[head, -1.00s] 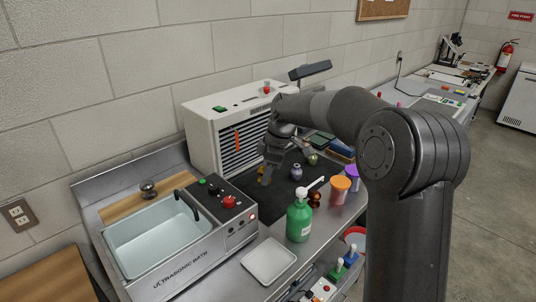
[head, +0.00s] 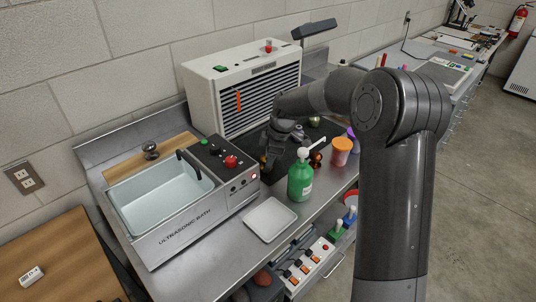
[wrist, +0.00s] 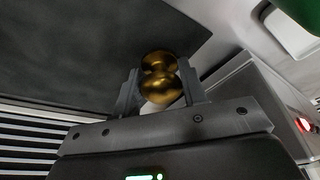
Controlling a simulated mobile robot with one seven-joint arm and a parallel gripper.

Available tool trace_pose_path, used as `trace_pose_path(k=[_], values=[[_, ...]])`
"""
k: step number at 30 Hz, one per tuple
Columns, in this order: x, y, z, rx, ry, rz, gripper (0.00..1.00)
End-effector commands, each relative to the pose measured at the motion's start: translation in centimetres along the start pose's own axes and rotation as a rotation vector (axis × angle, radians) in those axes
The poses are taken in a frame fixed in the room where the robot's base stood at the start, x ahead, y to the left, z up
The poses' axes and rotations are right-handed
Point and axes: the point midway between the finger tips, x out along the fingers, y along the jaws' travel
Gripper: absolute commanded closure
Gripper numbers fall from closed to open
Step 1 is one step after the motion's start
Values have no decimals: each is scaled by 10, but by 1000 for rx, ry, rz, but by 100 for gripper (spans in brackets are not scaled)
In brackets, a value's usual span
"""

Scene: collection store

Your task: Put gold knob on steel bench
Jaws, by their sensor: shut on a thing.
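The gold knob (wrist: 160,75) shows in the wrist view as a shiny, two-lobed brass-coloured piece between the fingers. My gripper (wrist: 160,92) is shut on it. In the head view my gripper (head: 270,158) hangs just right of the ultrasonic bath, over the dark mat, and a small gold part (head: 263,159) shows at its fingertips. The steel bench (head: 222,255) is the metal surface under the bath, the white tray and the green bottle.
The ultrasonic bath (head: 172,238) stands left of my gripper. A green pump bottle (head: 300,182), a white tray (head: 270,219), an orange-lidded cup (head: 341,151) and a copper-coloured knob (head: 316,159) stand nearby. A white vented cabinet (head: 205,100) is behind. Bare steel lies around the tray.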

Motion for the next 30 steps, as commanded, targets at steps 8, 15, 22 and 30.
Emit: trace_pose_path(k=[8,15,22,30], values=[[5,0,1,0,0,0,94],[5,0,1,0,0,0,94],[8,0,2,0,0,0,94],[12,0,3,-1,0,0,58]])
